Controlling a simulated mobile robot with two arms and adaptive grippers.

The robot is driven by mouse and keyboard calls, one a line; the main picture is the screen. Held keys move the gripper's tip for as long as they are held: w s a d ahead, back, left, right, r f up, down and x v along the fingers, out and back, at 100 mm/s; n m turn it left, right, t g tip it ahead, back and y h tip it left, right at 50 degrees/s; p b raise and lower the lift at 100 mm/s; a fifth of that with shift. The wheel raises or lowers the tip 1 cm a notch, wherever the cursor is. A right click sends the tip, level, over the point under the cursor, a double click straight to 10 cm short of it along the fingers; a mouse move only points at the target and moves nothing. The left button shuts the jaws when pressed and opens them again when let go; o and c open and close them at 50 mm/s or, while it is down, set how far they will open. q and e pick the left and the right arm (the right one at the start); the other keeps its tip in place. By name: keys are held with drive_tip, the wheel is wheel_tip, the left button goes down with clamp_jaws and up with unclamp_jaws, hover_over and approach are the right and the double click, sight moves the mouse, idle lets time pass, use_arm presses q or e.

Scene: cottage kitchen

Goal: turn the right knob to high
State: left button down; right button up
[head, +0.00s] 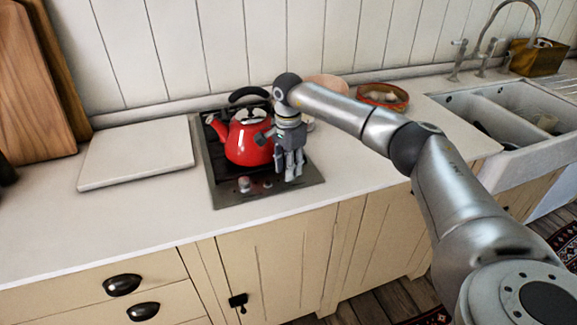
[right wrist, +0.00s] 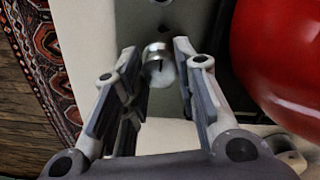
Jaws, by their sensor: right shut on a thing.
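The cooktop (head: 228,194) is a dark panel set in the white counter, with its controls along the front edge. My right gripper (head: 291,172) points down over the front right of the cooktop, where it covers the right knob in the head view. In the right wrist view, the silvery right knob (right wrist: 157,62) stands between the fingertips of my right gripper (right wrist: 161,66), which is shut on it. The left knob (head: 245,184) stands apart to the left. The knob's setting cannot be read. My left gripper is out of view.
A red kettle (head: 247,143) stands on the cooktop close behind my right gripper, and fills the right side of the wrist view (right wrist: 285,65). A white board (head: 137,157) lies to the left. A bowl (head: 382,97) stands back right, near the sink (head: 515,118).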

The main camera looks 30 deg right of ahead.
drive_tip(key=shift+r, duration=0.1)
drive_tip(key=o, duration=1)
wheel_tip(320, 180, up, 12)
drive_tip(key=shift+f, duration=0.1)
idle(0.5)
